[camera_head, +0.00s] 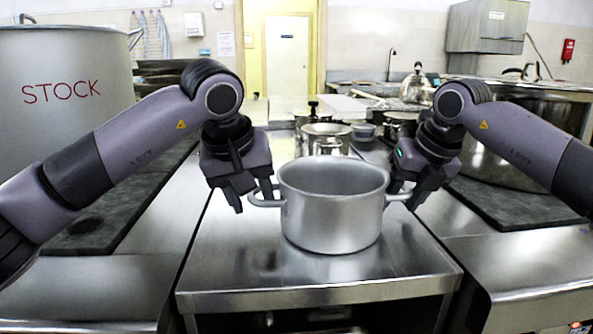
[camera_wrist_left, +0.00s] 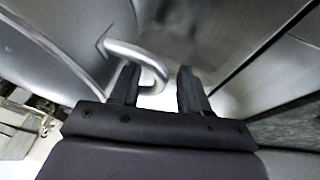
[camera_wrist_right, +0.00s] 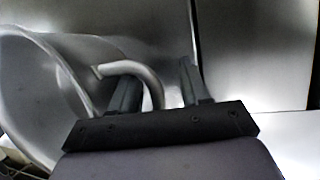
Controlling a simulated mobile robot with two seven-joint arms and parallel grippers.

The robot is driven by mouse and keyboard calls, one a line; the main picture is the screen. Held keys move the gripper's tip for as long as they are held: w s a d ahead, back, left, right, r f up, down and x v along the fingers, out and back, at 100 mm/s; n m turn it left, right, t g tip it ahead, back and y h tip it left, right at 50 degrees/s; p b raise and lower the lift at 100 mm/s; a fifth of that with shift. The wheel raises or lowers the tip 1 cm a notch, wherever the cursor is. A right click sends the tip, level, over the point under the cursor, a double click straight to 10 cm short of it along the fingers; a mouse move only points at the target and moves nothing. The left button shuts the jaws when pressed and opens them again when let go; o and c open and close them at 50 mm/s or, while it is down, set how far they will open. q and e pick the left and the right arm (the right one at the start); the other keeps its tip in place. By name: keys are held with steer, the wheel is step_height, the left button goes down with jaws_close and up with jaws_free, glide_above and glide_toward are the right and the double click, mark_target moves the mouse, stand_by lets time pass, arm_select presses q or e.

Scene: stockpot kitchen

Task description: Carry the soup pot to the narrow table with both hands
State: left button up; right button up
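The soup pot (camera_head: 335,215) is a silver, open-topped pot with two side handles. It stands upright on the narrow steel table (camera_head: 225,262), near its front edge. My left gripper (camera_head: 252,198) is at the pot's left handle (camera_wrist_left: 143,56), with its fingers apart; the handle's curve reaches in between them, close to one finger. My right gripper (camera_head: 408,192) is at the right handle (camera_wrist_right: 135,69), also with its fingers apart and the handle's bend between them. Neither gripper is closed on a handle. The right fingers are partly hidden in the head view.
A large STOCK pot (camera_head: 62,105) stands at the left on a dark mat. Smaller pots (camera_head: 325,138) sit behind the soup pot. A big metal pot (camera_head: 500,165) stands on the right counter. Gaps separate the narrow table from both side counters.

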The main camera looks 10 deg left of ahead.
steer(key=shift+a, duration=0.15)
arm_select(q)
steer(key=shift+r, duration=0.2)
arm_select(e)
steer(key=shift+s+r, duration=0.1)
arm_select(q)
steer(key=v, duration=1.1)
steer(key=shift+s+r, duration=0.2)
steer(key=shift+r, duration=0.05)
arm_select(e)
steer(key=v, duration=1.2)
